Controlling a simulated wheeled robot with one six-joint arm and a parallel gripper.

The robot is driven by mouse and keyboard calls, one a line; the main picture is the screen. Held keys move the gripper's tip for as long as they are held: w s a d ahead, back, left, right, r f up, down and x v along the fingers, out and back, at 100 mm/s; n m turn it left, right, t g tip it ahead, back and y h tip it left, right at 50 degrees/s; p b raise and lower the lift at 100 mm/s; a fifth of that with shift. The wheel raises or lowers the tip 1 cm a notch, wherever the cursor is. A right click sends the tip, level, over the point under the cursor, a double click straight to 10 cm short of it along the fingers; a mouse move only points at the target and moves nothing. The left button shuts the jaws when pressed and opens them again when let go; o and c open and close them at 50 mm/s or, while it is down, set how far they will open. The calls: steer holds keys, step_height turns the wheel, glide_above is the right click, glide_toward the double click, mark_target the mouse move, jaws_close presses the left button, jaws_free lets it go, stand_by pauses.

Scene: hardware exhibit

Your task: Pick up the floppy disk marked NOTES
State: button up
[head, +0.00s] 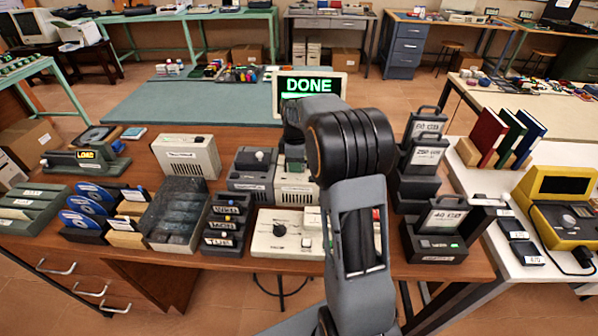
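I cannot read the word NOTES on anything in the head view. A group of upright dark and tan pieces with blue round discs (88,205) and small white labels stands on the left of the brown bench; the labels are too small to read, so I cannot tell which piece is the floppy disk. My arm rises over the middle of the bench, right of this group. My gripper (294,157) seems to be at its far end, mostly hidden by the arm and blending with grey devices behind. I cannot see whether it is open or holds anything.
A worn grey tray (180,212) and a black rack of labelled pieces (226,220) stand right of the discs. A control panel (285,235) is in front. Handled cartridges (443,217) stand on the right. A screen (309,87) reads DONE. The bench is crowded.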

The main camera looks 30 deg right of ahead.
steer(key=shift+f, duration=0.45)
steer(key=shift+c, duration=0.5)
jaws_close()
